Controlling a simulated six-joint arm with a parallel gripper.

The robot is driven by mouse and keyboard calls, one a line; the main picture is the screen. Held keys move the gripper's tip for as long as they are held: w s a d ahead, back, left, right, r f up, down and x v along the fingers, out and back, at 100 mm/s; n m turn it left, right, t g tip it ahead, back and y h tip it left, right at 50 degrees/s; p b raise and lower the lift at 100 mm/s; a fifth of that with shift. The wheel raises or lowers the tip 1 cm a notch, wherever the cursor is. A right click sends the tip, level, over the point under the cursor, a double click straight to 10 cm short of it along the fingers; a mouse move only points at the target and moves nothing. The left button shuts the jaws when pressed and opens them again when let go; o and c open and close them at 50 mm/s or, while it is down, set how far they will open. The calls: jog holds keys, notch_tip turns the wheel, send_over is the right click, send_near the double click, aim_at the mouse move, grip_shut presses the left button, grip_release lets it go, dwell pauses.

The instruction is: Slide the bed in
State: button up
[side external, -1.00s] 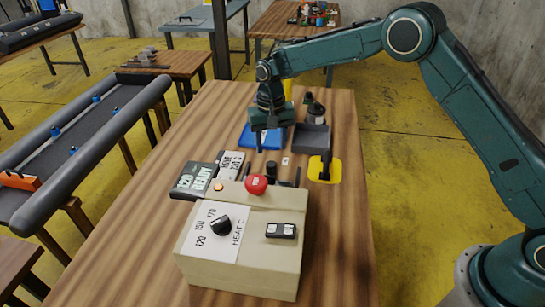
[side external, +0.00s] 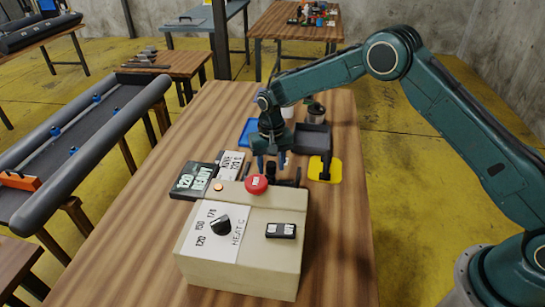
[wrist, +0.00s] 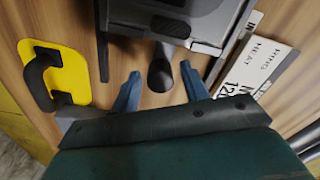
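In the side view my gripper (side external: 270,165) points down behind the machine and hides most of the knob and bed.
A yellow plate with a black handle (side external: 325,170) lies right of my gripper. A grey tray (side external: 313,138) and a metal-topped pot (side external: 316,110) stand behind it. Label cards (side external: 231,164) and a dark sign (side external: 194,181) lie to the left. A blue thing (side external: 246,132) is partly hidden.

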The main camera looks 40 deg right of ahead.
grip_shut()
jog(key=shift+s+a, duration=1.35)
jog(key=shift+a, duration=0.05)
jog(key=shift+o, duration=0.8)
grip_release()
jog(key=shift+r, duration=0.1)
notch_tip(320, 180, up, 14)
